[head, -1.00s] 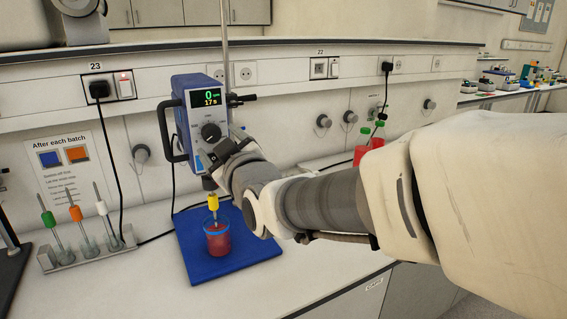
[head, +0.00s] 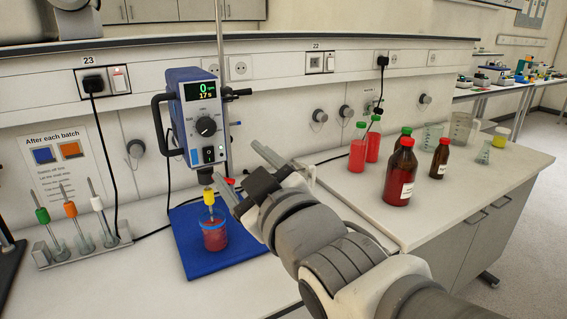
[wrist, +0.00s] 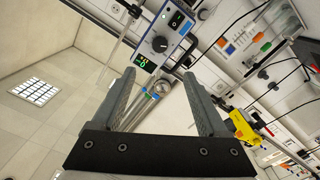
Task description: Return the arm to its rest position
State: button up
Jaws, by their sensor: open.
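My gripper (head: 238,167) is raised in front of the overhead stirrer in the head view, its two fingers apart with nothing between them. The wrist view also shows the fingers (wrist: 160,76) spread and empty. The stirrer (head: 203,115) has a lit display with a green 0 and 17 s. A yellow-collared stirring shaft (head: 209,197) hangs from it into a beaker of red liquid (head: 214,237). The beaker stands on the blue base plate (head: 190,262), left of my gripper and apart from it.
A rack (head: 78,252) with green, orange and white collared stirrers stands at left. Right of my arm are red bottles (head: 357,150), brown bottles (head: 400,175) and glassware (head: 462,128) on the bench (head: 460,205). The right front bench surface is clear.

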jog(key=shift+s+d, duration=0.1)
jog(key=shift+s, duration=0.05)
jog(key=d+f+m+g+h+p, duration=0.2)
jog(key=d+f+m+g+h, duration=0.35)
jog(key=d, duration=0.75)
jog(key=s+d+f+m+g+h, duration=0.2)
jog(key=s+d+m, duration=0.1)
jog(key=s+d, duration=0.1)
jog(key=s+d+f+m+g+h+p, duration=0.1)
jog(key=s+d+f+m+g+h, duration=0.1)
jog(key=s, duration=0.5)
jog(key=d+f+m, duration=0.1)
jog(key=d+m, duration=0.1)
jog(key=shift+d+f+p, duration=0.3)
jog(key=shift+d+f, duration=0.05)
jog(key=shift+a, duration=0.1)
